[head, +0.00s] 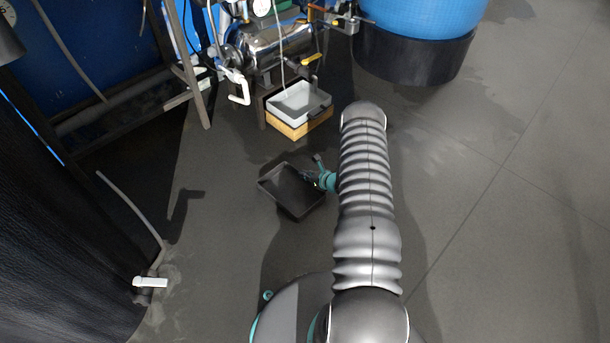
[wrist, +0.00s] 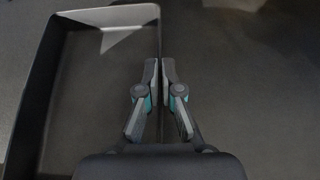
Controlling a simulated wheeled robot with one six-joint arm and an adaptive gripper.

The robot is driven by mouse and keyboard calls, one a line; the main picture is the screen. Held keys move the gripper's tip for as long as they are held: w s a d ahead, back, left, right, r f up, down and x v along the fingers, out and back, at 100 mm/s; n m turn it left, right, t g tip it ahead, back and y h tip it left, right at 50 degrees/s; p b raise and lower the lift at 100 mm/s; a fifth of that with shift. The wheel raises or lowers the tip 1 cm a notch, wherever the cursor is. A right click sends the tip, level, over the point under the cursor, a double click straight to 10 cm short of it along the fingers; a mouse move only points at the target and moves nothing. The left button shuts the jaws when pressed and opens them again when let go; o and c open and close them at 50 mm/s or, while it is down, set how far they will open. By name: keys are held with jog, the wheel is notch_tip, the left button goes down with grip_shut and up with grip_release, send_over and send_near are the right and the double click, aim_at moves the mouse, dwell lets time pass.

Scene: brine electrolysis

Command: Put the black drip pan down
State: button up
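The black drip pan (head: 288,192) is a shallow rectangular tray in front of my arm in the head view. My gripper (head: 318,180) is at its right side. In the wrist view the pan (wrist: 95,85) fills the left part, and my gripper (wrist: 162,75) is closed with one finger on each side of the pan's near wall. The pan looks empty. Whether its underside touches the floor cannot be told.
A grey tray (head: 300,103) sits on a wooden block (head: 302,128) under a metal vessel (head: 275,42). A blue tank in a black base (head: 415,55) stands at the back right. A white-handled hose (head: 150,282) lies at the left. Grey floor (head: 500,240) is clear at right.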

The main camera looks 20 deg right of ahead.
jog(key=o, duration=0.4)
jog(key=shift+o, duration=0.2)
jog(key=shift+r, duration=0.1)
